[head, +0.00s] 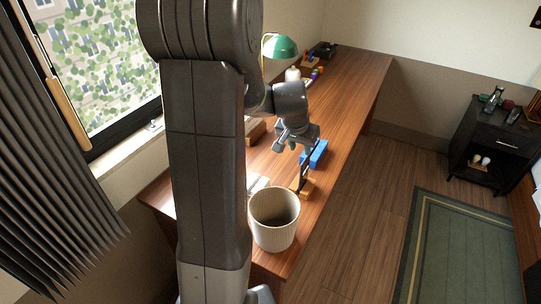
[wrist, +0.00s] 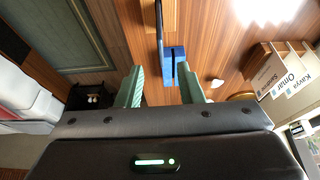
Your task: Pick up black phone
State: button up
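My gripper (head: 297,143) hangs over the wooden desk, its fingers apart and empty. In the wrist view my gripper (wrist: 161,88) shows two pale green fingers, wide open. A dark, thin upright thing (head: 306,164) stands on a small wooden block (head: 303,187) just below my gripper; it may be the black phone, but I cannot tell. A blue slotted block (head: 319,152) lies beside it on the desk. In the wrist view the blue block (wrist: 173,56) lies beyond the gap between the fingers.
A ribbed cream bin (head: 274,222) stands in front of the wooden block. A green lamp (head: 280,46) and small items stand farther back on the desk (head: 352,82). Name cards (wrist: 283,72) show in the wrist view.

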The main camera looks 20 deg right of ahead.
aim_at(305, 159)
jog(key=x, duration=0.6)
jog(key=w+x, duration=0.1)
jog(key=x, duration=0.2)
jog(key=shift+d+r+p, duration=0.2)
jog(key=shift+d+p, duration=0.1)
jog(key=shift+p, duration=0.05)
jog(key=x, duration=0.2)
jog(key=d+p+x, duration=0.1)
jog(key=shift+w+f+p, duration=0.15)
jog(key=shift+f+p, duration=0.1)
jog(key=shift+p, duration=0.05)
jog(key=shift+w+d+f, duration=0.15)
jog(key=shift+d+f, duration=0.05)
jog(key=shift+f, duration=0.35)
grip_shut()
